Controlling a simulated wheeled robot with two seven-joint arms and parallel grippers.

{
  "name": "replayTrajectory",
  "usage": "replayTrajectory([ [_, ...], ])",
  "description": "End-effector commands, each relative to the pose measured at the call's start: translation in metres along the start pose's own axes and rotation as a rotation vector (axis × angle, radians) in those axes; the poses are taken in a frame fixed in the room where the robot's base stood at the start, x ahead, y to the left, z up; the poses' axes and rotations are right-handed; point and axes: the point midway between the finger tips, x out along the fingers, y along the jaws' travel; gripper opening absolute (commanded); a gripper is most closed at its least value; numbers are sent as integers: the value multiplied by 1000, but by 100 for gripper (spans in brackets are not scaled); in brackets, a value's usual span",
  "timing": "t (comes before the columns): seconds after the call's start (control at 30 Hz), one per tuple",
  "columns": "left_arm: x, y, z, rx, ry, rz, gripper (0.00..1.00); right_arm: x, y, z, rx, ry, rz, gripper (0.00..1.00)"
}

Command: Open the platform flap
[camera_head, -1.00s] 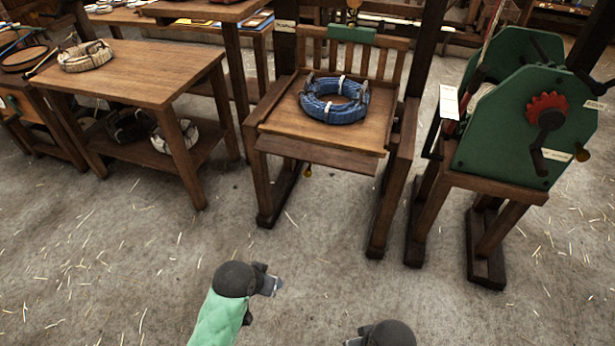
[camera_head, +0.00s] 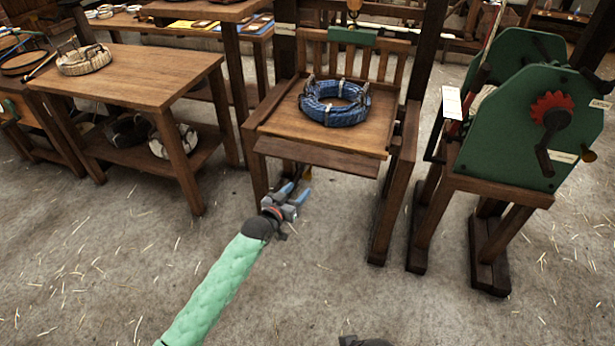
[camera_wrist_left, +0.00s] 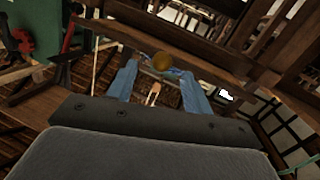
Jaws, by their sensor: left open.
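The wooden platform (camera_head: 275,125) stands ahead on dark legs, with a blue rope coil (camera_head: 335,103) on it. Its front board, which looks like the flap (camera_head: 318,157), slopes down along the near edge. A small brass knob (camera_head: 307,172) shows just under this board. My left gripper (camera_head: 297,189) is open, below and in front of the board's left half. In the left wrist view the round brass knob (camera_wrist_left: 162,61) appears between the two blue fingers (camera_wrist_left: 158,82); contact cannot be told. Only a dark bit of my right gripper (camera_head: 348,340) shows at the bottom edge.
A wooden table (camera_head: 150,75) with a pale rope coil (camera_head: 85,58) stands at left. A green machine with a red gear (camera_head: 510,130) and crank stands at right. A hook (camera_head: 353,8) hangs above the platform. The floor in front is clear, with scattered straw.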

Motion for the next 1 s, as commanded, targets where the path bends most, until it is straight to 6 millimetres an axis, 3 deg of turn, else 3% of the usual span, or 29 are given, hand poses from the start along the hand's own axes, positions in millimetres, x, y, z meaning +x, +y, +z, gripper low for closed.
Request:
replayTrajectory([
  [0.27,8,-6,-6,-15,75,-7,51,0,-1,-2,1,12,-3,36],
  [0.7,66,-6,-10,-14,72,-7,51,-12,6,-2,5,-15,17,36],
  [1.0,80,-6,-10,-14,71,-7,51,-14,8,-1,7,-21,23,36],
])
